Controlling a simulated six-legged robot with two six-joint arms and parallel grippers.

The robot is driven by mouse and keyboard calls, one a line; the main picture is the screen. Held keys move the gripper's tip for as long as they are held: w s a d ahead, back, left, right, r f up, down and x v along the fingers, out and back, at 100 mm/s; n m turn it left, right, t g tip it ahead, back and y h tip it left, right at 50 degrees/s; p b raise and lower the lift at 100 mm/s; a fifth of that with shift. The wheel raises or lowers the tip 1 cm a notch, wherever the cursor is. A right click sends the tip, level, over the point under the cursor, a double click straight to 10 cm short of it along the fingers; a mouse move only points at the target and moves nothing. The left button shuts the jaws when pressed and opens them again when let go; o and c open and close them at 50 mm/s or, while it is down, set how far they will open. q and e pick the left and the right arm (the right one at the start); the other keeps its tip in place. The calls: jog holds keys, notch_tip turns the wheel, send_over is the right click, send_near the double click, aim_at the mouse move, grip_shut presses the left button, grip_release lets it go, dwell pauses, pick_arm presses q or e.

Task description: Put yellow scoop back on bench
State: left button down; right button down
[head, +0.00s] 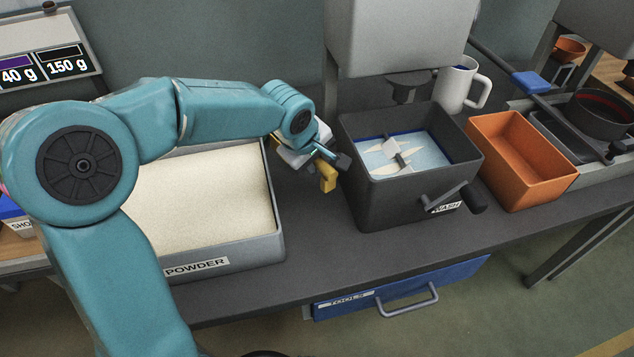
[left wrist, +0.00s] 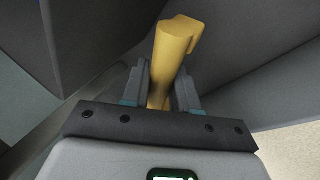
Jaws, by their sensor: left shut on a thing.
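The yellow scoop (head: 327,178) is in my left gripper (head: 330,160), over the dark bench (head: 310,215) between the powder tray and the wash bin. In the left wrist view the yellow handle (left wrist: 172,55) stands between the two fingers of the left gripper (left wrist: 160,88), which are shut on it. The rest of the scoop is hidden, and I cannot tell whether it touches the bench. My right gripper is not in view.
The grey powder tray (head: 277,247) is full of pale powder, left of the gripper. The dark wash bin (head: 365,207) with a crank handle (head: 455,195) stands close on the right. Farther right are an orange bin (head: 545,190) and a white mug (head: 455,87). A blue drawer (head: 350,305) is below the bench.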

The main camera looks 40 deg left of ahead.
pick_arm(q)
jog(key=shift+s+d+f, duration=0.1)
jog(key=shift+s+f, duration=0.1)
jog(key=shift+f, duration=0.75)
jog(key=shift+w+f+b, duration=0.15)
jog(key=shift+f+b, duration=0.25)
jog(key=shift+f, duration=1.85)
jog(key=shift+f+b, duration=0.2)
jog(key=shift+b, duration=0.1)
jog(key=c, duration=0.9)
grip_release()
jog(key=shift+o, duration=0.2)
jog(key=shift+r, duration=0.1)
